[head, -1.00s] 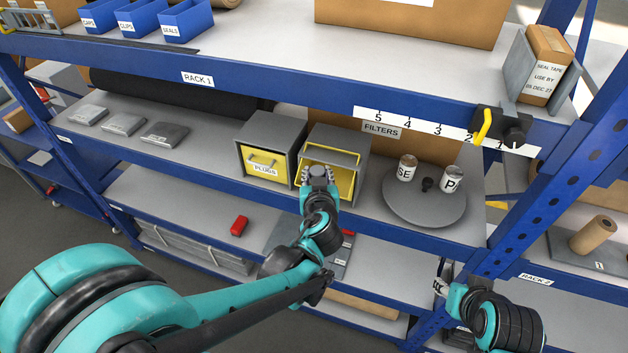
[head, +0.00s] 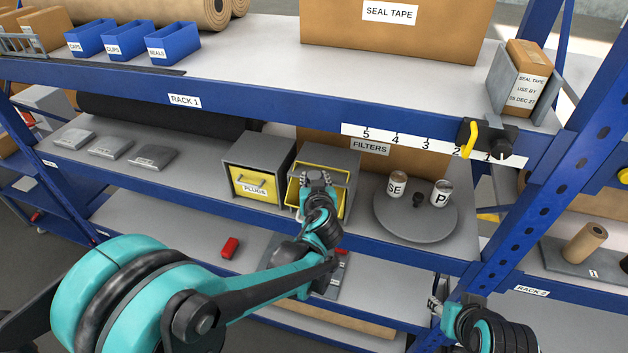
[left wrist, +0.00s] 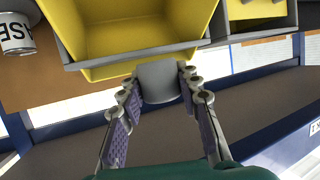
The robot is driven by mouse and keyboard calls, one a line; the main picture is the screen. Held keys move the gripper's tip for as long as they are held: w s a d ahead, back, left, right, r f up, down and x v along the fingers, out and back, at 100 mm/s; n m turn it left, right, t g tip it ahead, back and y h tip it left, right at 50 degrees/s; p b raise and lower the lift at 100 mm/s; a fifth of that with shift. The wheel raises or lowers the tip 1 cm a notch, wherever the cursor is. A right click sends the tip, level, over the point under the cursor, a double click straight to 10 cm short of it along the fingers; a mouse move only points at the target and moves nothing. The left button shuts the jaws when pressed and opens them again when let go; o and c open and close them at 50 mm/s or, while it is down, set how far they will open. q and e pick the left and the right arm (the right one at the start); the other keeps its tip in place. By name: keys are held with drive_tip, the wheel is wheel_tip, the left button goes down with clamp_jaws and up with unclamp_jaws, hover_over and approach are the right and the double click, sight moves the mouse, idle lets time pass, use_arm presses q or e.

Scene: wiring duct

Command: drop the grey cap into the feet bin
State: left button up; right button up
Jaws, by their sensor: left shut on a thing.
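My left gripper (head: 318,178) is at the front of the right-hand grey cabinet, at its open yellow drawer (head: 297,196). In the left wrist view the gripper (left wrist: 158,85) is shut on the grey cap (left wrist: 158,82), holding it at the drawer's rim. The hollow yellow drawer (left wrist: 135,35) is just beyond the cap and looks empty where visible. I cannot read a label on this drawer, and no label reading feet is visible. My right gripper (head: 435,306) is low at the right, by the rack post; its fingers are too small to judge.
A shut drawer marked PLUGS (head: 252,187) stands left of the open one. A round grey turntable (head: 415,222) with two cans stands to the right. The upper shelf edge (head: 240,108) overhangs the cabinets. Blue bins (head: 172,45) stand on the upper shelf.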

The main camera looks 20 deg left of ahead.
use_arm(q)
drive_tip(key=o, duration=1.2)
drive_tip(key=shift+s, duration=0.1)
drive_tip(key=v, duration=1.2)
drive_tip(key=s+a+f+m+g+h+b, duration=0.1)
drive_tip(key=s+f+b, duration=0.4)
drive_tip(key=f+b, duration=0.5)
drive_tip(key=s+a+f+m+g+h+b, duration=0.1)
drive_tip(key=s+f+g+h+b, duration=0.1)
drive_tip(key=s+f+b, duration=0.3)
drive_tip(key=s+a+f+m+g+h+b, duration=0.1)
drive_tip(key=s+f+b, duration=0.4)
drive_tip(key=f+b, duration=0.9)
drive_tip(key=shift+a+f+m+g+h+b, duration=0.15)
drive_tip(key=shift+f+g, duration=0.2)
drive_tip(key=shift+f, duration=1)
drive_tip(key=shift+a+f+m+g+h+b, duration=0.15)
drive_tip(key=shift+f+g, duration=0.25)
drive_tip(key=shift+f, duration=0.95)
drive_tip(key=shift+a+f+m+g+b, duration=0.15)
drive_tip(key=shift+f+g, duration=0.2)
drive_tip(key=shift+f, duration=0.95)
